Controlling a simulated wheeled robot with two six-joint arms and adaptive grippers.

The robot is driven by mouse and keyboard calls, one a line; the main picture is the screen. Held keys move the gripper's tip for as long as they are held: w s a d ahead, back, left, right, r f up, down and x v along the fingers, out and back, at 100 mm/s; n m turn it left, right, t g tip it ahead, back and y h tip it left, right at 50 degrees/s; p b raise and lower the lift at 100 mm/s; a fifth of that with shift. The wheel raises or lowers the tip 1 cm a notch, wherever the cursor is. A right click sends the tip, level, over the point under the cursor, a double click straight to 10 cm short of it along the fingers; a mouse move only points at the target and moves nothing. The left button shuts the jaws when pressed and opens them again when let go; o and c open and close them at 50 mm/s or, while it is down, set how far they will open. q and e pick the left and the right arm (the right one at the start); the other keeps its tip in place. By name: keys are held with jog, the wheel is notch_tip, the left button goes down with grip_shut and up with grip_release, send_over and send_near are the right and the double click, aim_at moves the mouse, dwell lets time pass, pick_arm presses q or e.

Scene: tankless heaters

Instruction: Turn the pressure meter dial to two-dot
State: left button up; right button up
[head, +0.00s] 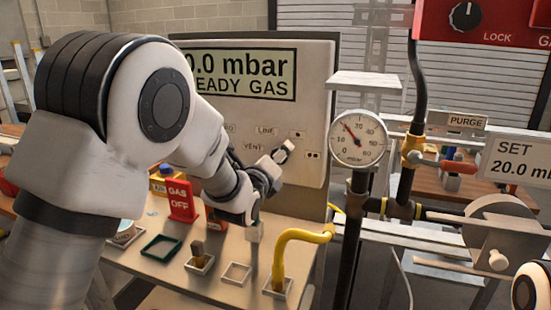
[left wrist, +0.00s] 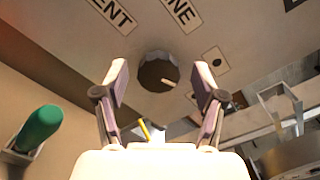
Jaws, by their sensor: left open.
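The pressure meter is a pale panel (head: 312,95) with a screen reading "0.0 mbar" and "EADY GAS", partly covered by my left arm. Its dark round dial (left wrist: 158,72) shows in the left wrist view; a white mark on it points to the lower right. The one-dot label (left wrist: 216,60) is right of the dial. The two-dot label (head: 313,155) shows in the head view at the panel's lower right. My left gripper (left wrist: 160,75) is open, its fingers on either side of the dial; contact cannot be told. It hides the dial in the head view (head: 283,152).
A round gauge (head: 358,136) on dark pipes stands right of the panel. A yellow hose (head: 300,238), a red GAS OFF sign (head: 182,202) and a green square frame (head: 161,247) are on the bench below my left arm. A SET sign (head: 515,160) is at right.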

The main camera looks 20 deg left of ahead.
pick_arm(q)
jog(key=s, duration=1.2)
jog(key=shift+a, duration=0.2)
